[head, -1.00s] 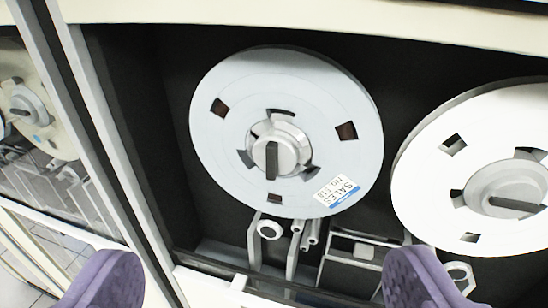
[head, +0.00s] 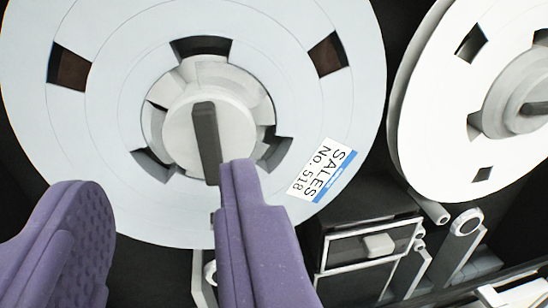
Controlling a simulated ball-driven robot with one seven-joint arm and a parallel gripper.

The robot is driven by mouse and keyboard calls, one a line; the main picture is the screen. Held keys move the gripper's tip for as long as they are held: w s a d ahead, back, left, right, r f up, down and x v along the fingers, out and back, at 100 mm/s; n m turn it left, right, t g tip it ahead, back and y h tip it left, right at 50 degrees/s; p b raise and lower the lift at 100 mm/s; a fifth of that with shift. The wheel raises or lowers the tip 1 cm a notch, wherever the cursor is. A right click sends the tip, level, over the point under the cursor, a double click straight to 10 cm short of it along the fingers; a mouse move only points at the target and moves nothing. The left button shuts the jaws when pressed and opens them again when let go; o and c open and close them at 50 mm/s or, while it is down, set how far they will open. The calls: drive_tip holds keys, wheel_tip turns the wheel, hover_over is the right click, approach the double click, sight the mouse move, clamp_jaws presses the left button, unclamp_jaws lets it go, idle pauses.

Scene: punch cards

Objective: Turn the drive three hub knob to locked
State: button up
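The hub knob (head: 206,140) is a dark grey bar on a round light grey hub (head: 235,125), in the middle of a pale reel in the head view. The bar stands nearly upright, its lower end leaning slightly right. The reel (head: 110,110) carries a label reading "SALES No. 518" (head: 322,170). My gripper (head: 160,190) has two purple fingers, spread wide apart. The right finger's tip overlaps the lower end of the bar in the picture; I cannot tell if they touch. The left finger is low and left of the hub. Nothing is between the fingertips.
A second, white reel (head: 435,110) with its own dark hub bar stands at the right. Below the reels are a dark box with a metal frame (head: 365,245) and several rollers (head: 467,222). The cabinet behind is black.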

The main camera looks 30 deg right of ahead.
sight(203, 123)
drive_tip(key=shift+h, duration=0.5)
drive_tip(key=x, duration=0.5)
drive_tip(key=d+x, duration=0.1)
drive_tip(key=x, duration=0.1)
drive_tip(key=shift+f, duration=0.35)
drive_tip(key=shift+c, duration=0.2)
clamp_jaws()
